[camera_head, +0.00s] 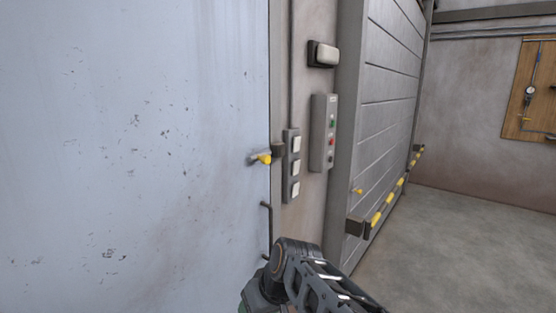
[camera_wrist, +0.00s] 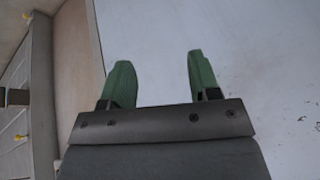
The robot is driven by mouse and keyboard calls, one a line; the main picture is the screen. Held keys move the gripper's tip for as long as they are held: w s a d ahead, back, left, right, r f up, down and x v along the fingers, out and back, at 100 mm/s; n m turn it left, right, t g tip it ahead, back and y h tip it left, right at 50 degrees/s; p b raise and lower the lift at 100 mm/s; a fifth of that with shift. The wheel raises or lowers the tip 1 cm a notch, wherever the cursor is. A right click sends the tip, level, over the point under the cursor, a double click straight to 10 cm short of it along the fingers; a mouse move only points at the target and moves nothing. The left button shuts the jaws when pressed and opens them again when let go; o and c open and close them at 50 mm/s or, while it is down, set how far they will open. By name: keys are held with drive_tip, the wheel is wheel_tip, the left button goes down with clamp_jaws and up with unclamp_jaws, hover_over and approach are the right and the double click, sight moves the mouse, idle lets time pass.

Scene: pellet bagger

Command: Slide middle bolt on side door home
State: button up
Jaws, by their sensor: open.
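The side door (camera_head: 130,150) is a large pale blue-grey panel with scuff marks, filling the left of the head view. A bolt with a yellow knob (camera_head: 264,158) sits at its right edge, beside a dark keeper (camera_head: 278,151) on the frame. Only this one bolt shows on the door. A dark pull handle (camera_head: 268,228) is below it. In the wrist view my gripper (camera_wrist: 158,85) has two green fingers spread apart with nothing between them. The pale door surface (camera_wrist: 250,50) shows behind the fingers. In the head view my arm is at the bottom and the fingertips are out of sight.
A switch panel (camera_head: 292,163) and a control box with green and red buttons (camera_head: 323,132) are on the wall right of the door. A slatted shutter (camera_head: 388,100) has a yellow-black bar (camera_head: 388,203) across it. Open floor (camera_head: 460,245) lies to the right.

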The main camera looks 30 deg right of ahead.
drive_tip(key=w+d+r+t+y, duration=0.3)
drive_tip(key=w+d+r, duration=0.1)
drive_tip(key=w+r, duration=0.3)
drive_tip(key=n+t+y, duration=0.2)
drive_tip(key=n+t, duration=0.2)
drive_tip(key=t, duration=0.5)
approach(268, 161)
drive_tip(key=p+x, duration=0.3)
drive_tip(key=x, duration=0.6)
drive_tip(key=shift+w+a+r, duration=0.1)
drive_tip(key=shift+w+r, duration=0.05)
drive_tip(key=shift+w, duration=0.25)
drive_tip(key=shift+w+a+h+p, duration=0.2)
drive_tip(key=shift+w+h+p, duration=0.1)
drive_tip(key=shift+w+p, duration=0.15)
clamp_jaws()
